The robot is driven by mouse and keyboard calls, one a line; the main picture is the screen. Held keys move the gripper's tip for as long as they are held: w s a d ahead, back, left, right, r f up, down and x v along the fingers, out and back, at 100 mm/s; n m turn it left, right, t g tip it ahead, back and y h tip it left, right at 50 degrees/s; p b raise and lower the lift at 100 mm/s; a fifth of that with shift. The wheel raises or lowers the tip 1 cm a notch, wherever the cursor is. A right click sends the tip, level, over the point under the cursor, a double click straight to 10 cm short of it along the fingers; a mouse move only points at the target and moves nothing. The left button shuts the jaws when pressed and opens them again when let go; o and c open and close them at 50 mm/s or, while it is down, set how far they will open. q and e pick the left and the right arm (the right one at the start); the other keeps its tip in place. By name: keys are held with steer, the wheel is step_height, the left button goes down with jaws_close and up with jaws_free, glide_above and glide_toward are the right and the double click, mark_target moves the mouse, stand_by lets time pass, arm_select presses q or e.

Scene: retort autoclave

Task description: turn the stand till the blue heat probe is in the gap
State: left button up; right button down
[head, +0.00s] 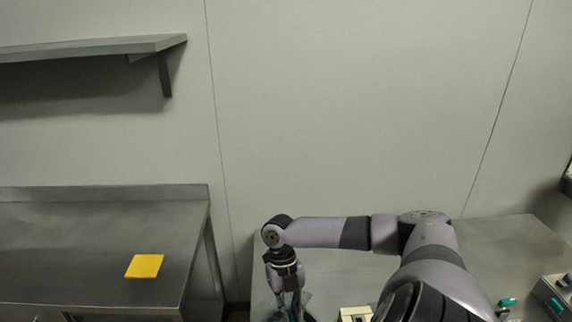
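My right arm reaches in from the lower right, and its gripper (290,302) points down at the bottom edge of the head view, over the right-hand steel table. Its fingertips are dark and mixed with a greenish, partly see-through thing (266,308) around them, so I cannot tell whether they are open or shut. I cannot make out the stand, the gap or the blue heat probe for certain. My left gripper is not in view.
A steel table (60,245) at left bears a yellow square (144,266). A cream block (354,314) lies right of the gripper. Teal-handled things (507,302) and a grey box (553,296) are at far right. A shelf (90,48) hangs at upper left.

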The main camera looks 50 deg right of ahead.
stand_by(0.3)
steer(key=c, duration=1.6)
jaws_free()
steer(key=v, duration=1.2)
steer(key=shift+s+a, duration=0.1)
steer(key=shift+a, duration=0.1)
